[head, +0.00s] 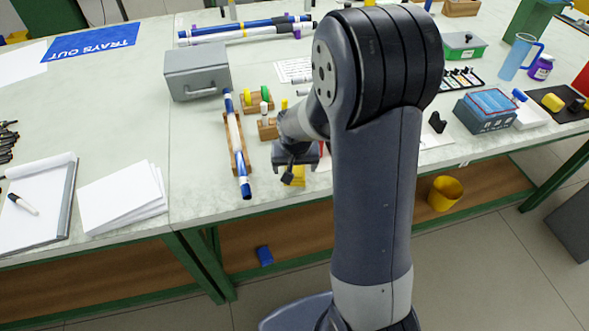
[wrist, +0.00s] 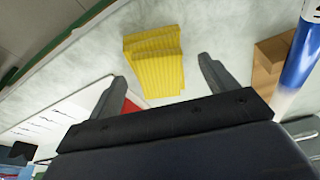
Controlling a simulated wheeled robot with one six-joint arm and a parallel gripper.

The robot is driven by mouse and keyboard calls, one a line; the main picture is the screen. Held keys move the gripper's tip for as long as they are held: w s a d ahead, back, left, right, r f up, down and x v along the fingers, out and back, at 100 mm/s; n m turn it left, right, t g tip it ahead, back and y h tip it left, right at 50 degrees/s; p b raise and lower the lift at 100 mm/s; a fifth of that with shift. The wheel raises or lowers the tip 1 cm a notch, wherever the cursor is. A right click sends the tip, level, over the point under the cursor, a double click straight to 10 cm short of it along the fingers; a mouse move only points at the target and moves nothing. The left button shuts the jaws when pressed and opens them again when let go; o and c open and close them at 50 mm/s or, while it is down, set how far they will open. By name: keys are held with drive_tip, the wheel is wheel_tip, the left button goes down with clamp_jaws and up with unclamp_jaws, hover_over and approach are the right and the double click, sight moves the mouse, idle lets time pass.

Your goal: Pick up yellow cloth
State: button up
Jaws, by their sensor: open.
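The yellow cloth (wrist: 154,62) lies folded on the pale tabletop, ribbed and stacked in layers. In the wrist view it sits ahead of and between the two fingers of my gripper (wrist: 165,85), which are spread apart with nothing between their tips. In the head view the cloth (head: 298,176) shows near the table's front edge, partly hidden behind my gripper (head: 288,172). My gripper is above or just beside it; I cannot tell whether it touches.
A blue-and-white rod (head: 238,150) rests on a wooden holder left of my gripper. A grey metal box (head: 197,75) stands behind it. A small wooden block with markers (head: 267,128) is close behind my gripper. Bare tabletop lies left of the rod.

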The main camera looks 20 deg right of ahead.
drive_tip(key=shift+f, duration=0.25)
drive_tip(key=c, duration=1.1)
